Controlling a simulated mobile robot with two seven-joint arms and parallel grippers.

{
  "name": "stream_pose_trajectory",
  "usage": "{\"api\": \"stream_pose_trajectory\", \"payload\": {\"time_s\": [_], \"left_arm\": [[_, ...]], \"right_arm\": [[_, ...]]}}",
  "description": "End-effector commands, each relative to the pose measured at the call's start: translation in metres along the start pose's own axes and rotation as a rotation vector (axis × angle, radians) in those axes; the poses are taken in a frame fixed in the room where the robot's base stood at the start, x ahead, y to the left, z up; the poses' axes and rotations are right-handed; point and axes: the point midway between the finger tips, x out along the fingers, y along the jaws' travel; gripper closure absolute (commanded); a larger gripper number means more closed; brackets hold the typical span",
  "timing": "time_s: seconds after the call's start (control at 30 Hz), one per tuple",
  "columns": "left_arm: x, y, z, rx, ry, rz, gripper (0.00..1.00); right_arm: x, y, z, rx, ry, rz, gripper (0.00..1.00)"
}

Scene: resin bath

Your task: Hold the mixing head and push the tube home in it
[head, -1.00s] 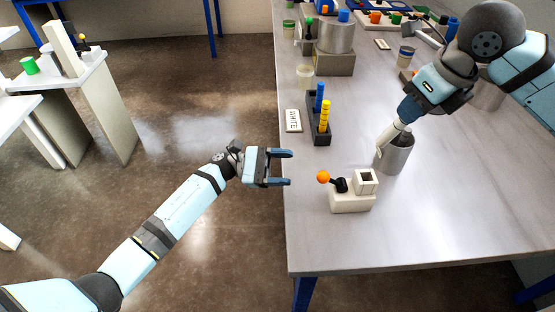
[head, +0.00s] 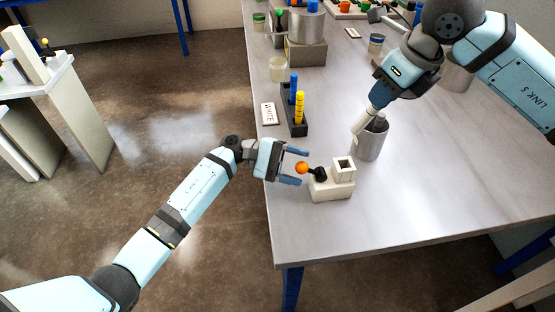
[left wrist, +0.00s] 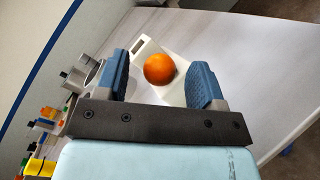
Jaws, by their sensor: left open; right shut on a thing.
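The mixing head (head: 330,188) is a cream block on the table with a square-topped socket and a black lever ending in an orange ball (head: 302,168). My left gripper (head: 296,167) is open, with the ball at its fingertips. In the left wrist view the ball (left wrist: 159,69) shows between the two blue fingers; contact cannot be told. My right gripper (head: 380,94) is shut on a white tube (head: 362,122), held tilted, its lower end pointing down to the left. The tube overlaps the rim of a metal cup (head: 368,146); whether they touch cannot be told.
A dark rack (head: 298,127) with blue and yellow pieces stands behind the mixing head, next to a WHITE label (head: 268,113). A lidded jar (head: 376,43) and a metal pot on a block (head: 305,53) stand further back. The table's front right is clear.

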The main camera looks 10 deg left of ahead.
Motion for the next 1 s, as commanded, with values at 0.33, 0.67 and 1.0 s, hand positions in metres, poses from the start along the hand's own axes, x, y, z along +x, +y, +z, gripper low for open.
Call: {"api": "stream_pose_trajectory", "payload": {"time_s": [0.33,0.67,1.0], "left_arm": [[0.017,0.0,0.0,-0.001,0.0,0.0,0.37],[0.016,0.0,0.0,-0.001,0.0,0.0,0.79],[0.016,0.0,0.0,-0.002,0.0,0.0,1.0]], "right_arm": [[0.0,0.0,0.0,0.0,0.0,0.0,1.0],[0.0,0.0,0.0,0.0,0.0,0.0,1.0],[0.0,0.0,0.0,0.0,0.0,0.0,1.0]]}}
